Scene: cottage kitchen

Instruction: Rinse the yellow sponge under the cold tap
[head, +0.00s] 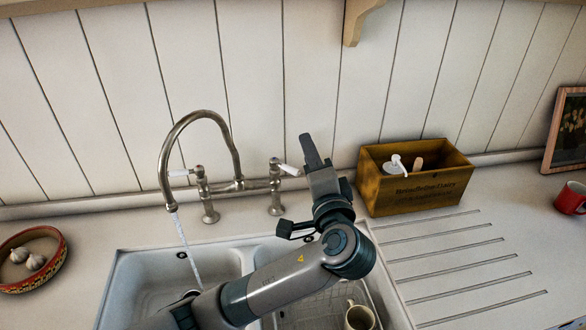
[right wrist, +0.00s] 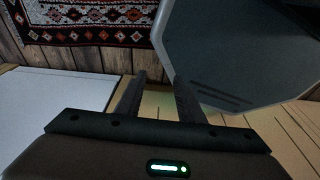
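A metal bridge tap (head: 238,186) with an arched spout stands behind a white double sink (head: 128,290). A thin stream of water (head: 190,250) runs from the spout into the left basin. The tap has a left lever (head: 178,173) and a right lever (head: 289,170), both white-tipped; I cannot tell which is cold. My left gripper (head: 294,183) is open and empty, its fingers spread close to the right lever; contact is unclear. My right gripper (right wrist: 157,78) is open and empty, away from the sink. I see no yellow sponge; my left arm hides part of the basins.
A cream mug (head: 359,317) is in the right basin. A wooden box (head: 415,183) with a white pump bottle (head: 396,165) stands right of the tap. A garlic bowl (head: 58,262) is at left, a red mug (head: 571,198) at right. The grooved drainer (head: 450,265) is clear.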

